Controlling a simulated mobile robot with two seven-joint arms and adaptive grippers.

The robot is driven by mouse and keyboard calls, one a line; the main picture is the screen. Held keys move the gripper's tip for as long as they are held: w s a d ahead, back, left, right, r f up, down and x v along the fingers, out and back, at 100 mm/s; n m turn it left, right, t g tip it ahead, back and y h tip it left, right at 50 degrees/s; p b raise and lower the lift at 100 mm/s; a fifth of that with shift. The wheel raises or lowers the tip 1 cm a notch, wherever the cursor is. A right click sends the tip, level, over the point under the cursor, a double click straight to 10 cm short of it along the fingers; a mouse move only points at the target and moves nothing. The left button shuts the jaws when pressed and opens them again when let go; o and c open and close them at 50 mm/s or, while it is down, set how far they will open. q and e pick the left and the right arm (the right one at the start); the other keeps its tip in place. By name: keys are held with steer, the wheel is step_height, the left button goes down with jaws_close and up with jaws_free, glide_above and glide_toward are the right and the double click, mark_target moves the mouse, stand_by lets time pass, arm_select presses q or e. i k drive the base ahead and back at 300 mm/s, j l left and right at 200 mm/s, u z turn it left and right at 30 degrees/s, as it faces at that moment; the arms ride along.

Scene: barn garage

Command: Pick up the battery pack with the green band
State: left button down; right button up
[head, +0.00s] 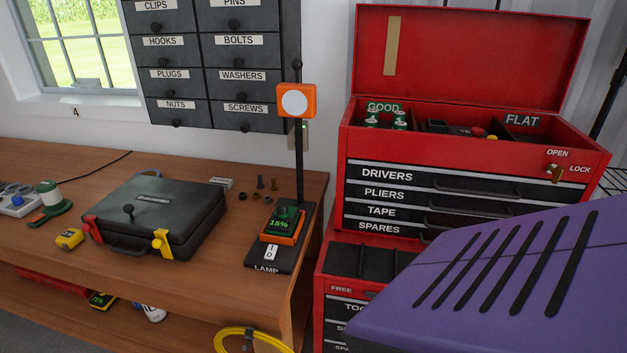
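A dark pack (286,219) with a green top and a green "15%" reading sits in an orange holder (283,238) on the black lamp base (297,257), on the right part of the workbench. Two small green-and-white cylinders (372,118) (399,119) stand in the toolbox compartment marked "GOOD". A green-and-white item (48,193) stands at the bench's left end. I cannot tell which of these, if any, is the battery pack with the green band. Neither of my grippers is in view.
A black case (153,209) with red and yellow latches lies on the wooden workbench (200,275). The red toolbox (470,55) has its lid open. A purple slotted panel (500,290) covers the lower right. A yellow coil (250,334) is below the bench top.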

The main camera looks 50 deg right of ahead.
mark_target(283, 221)
steer(key=z, duration=1.35)
steer(key=j, duration=0.3)
steer(key=u, duration=0.05)
